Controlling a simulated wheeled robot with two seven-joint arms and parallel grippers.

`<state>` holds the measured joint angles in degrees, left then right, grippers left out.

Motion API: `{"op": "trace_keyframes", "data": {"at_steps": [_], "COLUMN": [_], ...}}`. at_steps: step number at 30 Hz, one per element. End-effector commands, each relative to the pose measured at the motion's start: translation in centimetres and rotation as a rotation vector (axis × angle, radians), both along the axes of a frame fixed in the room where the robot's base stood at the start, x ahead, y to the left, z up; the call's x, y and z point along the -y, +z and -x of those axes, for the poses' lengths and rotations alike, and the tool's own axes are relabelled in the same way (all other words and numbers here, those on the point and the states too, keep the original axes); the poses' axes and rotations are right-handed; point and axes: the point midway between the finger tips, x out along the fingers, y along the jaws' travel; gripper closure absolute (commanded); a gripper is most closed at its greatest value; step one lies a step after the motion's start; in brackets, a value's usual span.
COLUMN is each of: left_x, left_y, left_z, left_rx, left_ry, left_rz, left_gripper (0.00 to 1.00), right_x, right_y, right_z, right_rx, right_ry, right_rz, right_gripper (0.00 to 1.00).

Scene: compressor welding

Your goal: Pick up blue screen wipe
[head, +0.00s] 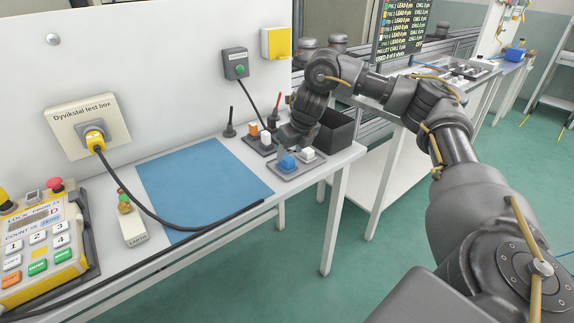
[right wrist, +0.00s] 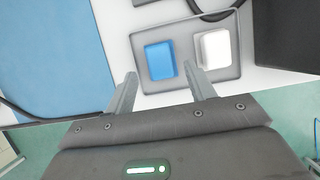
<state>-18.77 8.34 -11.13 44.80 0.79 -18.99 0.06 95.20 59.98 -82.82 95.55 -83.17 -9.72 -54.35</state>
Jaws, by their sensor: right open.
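The blue screen wipe (head: 287,163) is a small blue block on a grey tray (head: 283,175) at the right end of the bench. In the right wrist view the blue wipe (right wrist: 160,60) lies just ahead of the fingertips, on the left side of the tray (right wrist: 148,98). A white block (head: 307,154) sits beside it on the same tray. My right gripper (right wrist: 160,78) is open and empty, with one finger on each side of the gap below the wipe. In the head view the gripper is over the back of the tray, its fingers mostly hidden. My left gripper is not in view.
A blue mat (head: 200,185) with a black cable covers the bench to the left. A black bin (head: 335,132) stands close to the right of the tray. Behind the tray are an orange-and-white block holder (head: 254,139) and upright probes. A wall panel rises behind the bench.

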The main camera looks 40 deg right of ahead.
Motion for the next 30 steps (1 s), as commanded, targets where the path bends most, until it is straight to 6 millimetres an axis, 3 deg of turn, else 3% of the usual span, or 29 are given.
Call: {"op": "trace_keyframes", "data": {"at_steps": [2, 8, 17, 25, 30], "left_x": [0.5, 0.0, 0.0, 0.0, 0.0], "left_y": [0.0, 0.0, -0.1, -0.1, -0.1], "left_z": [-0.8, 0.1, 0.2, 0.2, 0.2], "left_rx": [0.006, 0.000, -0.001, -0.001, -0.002], "left_ry": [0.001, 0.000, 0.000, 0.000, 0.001], "left_rz": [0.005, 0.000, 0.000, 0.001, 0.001], "left_gripper": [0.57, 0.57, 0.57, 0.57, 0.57], "right_x": [0.0, 0.1, 0.1, 0.1, 0.1], "right_y": [-1.4, -3.6, -4.3, -4.2, -4.2], "right_z": [-0.4, -1.6, -1.9, -1.9, -1.9], "right_rx": [-0.006, -0.004, -0.002, -0.001, -0.001], "right_ry": [-0.001, -0.001, 0.000, 0.000, 0.000], "right_rz": [-0.001, 0.000, 0.000, 0.000, 0.000], "right_gripper": [0.45, 0.45, 0.45, 0.77, 0.79]}}
